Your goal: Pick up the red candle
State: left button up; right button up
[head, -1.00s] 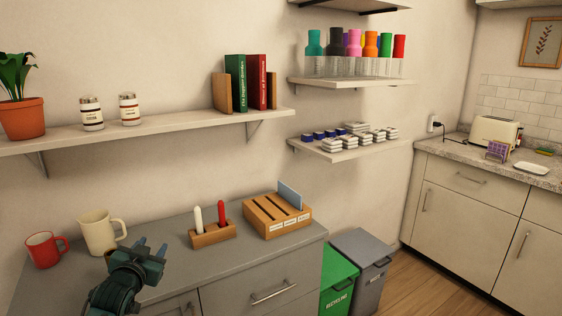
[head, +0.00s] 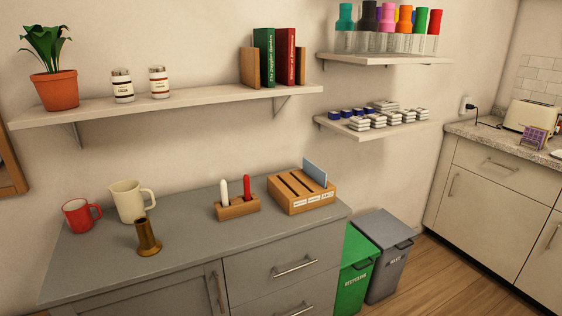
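The red candle (head: 246,187) stands upright in a wooden holder block (head: 238,209) on the grey cabinet top. A white candle (head: 224,193) stands upright beside it, in the left part of the same block. Neither of my grippers shows in the head view now, so I cannot see whether they are open or shut.
A brass holder (head: 148,240), a cream mug (head: 131,201) and a red mug (head: 80,214) stand left on the grey cabinet (head: 190,247). A wooden slotted organizer (head: 303,200) stands right of the candles. A shelf (head: 195,102) hangs above. The cabinet's front middle is clear.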

aim_at(246, 178)
jog(key=i+l+u, duration=0.15)
jog(key=i+l, duration=0.15)
jog(key=i+l+u, duration=0.15)
jog(key=l, duration=0.25)
jog(key=i+l+u, duration=0.1)
jog(key=i+l, duration=0.25)
